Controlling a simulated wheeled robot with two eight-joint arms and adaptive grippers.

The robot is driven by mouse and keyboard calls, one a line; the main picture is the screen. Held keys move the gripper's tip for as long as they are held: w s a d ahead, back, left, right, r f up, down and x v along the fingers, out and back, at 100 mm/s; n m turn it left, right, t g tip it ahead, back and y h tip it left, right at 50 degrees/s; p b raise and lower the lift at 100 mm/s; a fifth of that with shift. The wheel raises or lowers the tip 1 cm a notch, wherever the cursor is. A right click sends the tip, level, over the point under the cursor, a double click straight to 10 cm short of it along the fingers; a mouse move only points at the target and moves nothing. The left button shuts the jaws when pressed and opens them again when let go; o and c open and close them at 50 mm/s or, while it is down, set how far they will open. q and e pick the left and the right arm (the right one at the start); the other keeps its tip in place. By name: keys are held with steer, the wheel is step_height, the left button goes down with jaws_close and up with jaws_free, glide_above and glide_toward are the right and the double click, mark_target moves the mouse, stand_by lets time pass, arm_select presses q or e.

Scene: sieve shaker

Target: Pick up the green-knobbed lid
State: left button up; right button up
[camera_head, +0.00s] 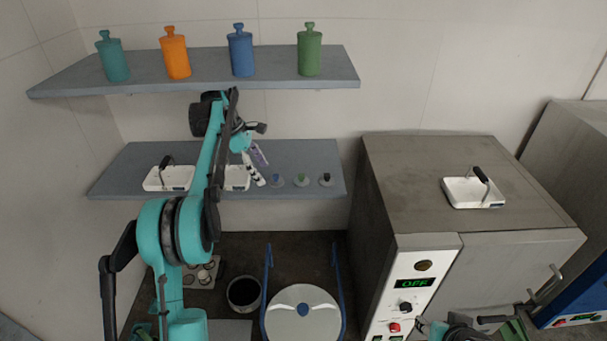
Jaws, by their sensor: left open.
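The green-knobbed lid (301,180) is a small disc lying on the lower grey shelf, between a blue-knobbed lid (276,180) and a black-knobbed lid (325,180). My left gripper (261,171) is open and appears empty. Its fingers point down and right, in front of the lower shelf and just left of the blue-knobbed lid, apart from the green-knobbed one. What may be my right gripper (468,330) shows only partly at the bottom edge, in front of the grey cabinet; its fingers are not clear.
White handled trays (154,180) sit on the lower shelf, one partly behind my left arm. The upper shelf (205,66) holds several coloured bottles (309,50). Below stand a round white-topped device (301,318) with blue arms and a dark bowl (244,293). A grey cabinet (400,160) stands right.

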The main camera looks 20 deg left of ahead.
mark_target(301, 175)
arm_select(q)
steer(key=d, duration=0.2)
steer(key=w+d+p, duration=0.1)
steer(key=d, duration=0.2)
steer(key=w+d, duration=0.1)
steer(key=d, duration=0.1)
steer(key=shift+d+p, duration=0.2)
steer(key=shift+p, duration=0.1)
steer(key=shift+w+d, duration=0.15)
steer(key=shift+d, duration=0.3)
steer(key=d, duration=0.1)
steer(key=d+p, duration=0.1)
steer(key=shift+w+d+r, duration=0.1)
steer(key=shift+w+d, duration=0.25)
steer(key=shift+w, duration=0.05)
steer(key=x, duration=0.2)
steer(key=shift+d, duration=0.25)
steer(key=shift+w+d+f, duration=0.1)
steer(key=shift+f, duration=0.5)
steer(key=shift+c, duration=0.3)
steer(key=c, duration=0.9)
